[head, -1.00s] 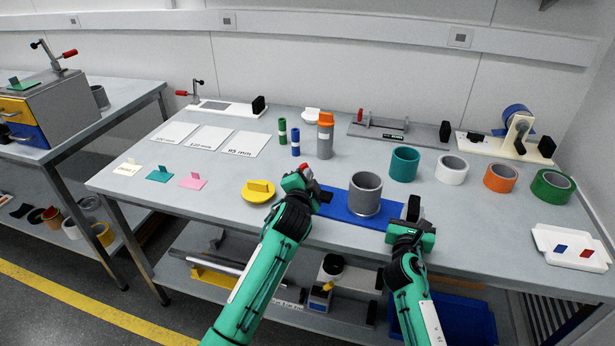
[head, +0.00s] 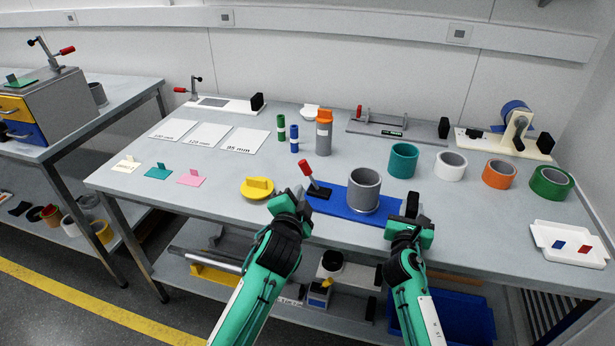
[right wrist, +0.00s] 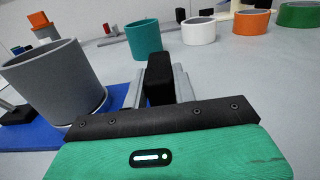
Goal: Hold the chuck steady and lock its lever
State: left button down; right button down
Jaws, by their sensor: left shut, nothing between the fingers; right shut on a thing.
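The chuck has a flat blue base (head: 335,204) with a grey cylinder (head: 364,188) standing on it. Its lever, with a red handle (head: 306,169), rises from a black block (head: 319,192) at the base's left end and leans a little left. My left gripper (head: 291,197) is shut and empty, just left of the lever and apart from the red handle. My right gripper (head: 411,210) is shut on a black block at the right end of the base. The right wrist view shows this black block (right wrist: 159,78) between the fingers, with the grey cylinder (right wrist: 55,80) to the left.
A yellow disc with a grip (head: 257,188) lies left of my left gripper. Behind the chuck stand a grey bottle with an orange cap (head: 323,140) and a teal ring (head: 403,161). A white tray (head: 545,253) lies at the right. The table between is mostly clear.

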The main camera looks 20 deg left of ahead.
jog(key=shift+f, duration=0.25)
jog(key=c, duration=1.2)
grip_release()
jog(key=shift+o, duration=0.8)
jog(key=shift+r, duration=0.1)
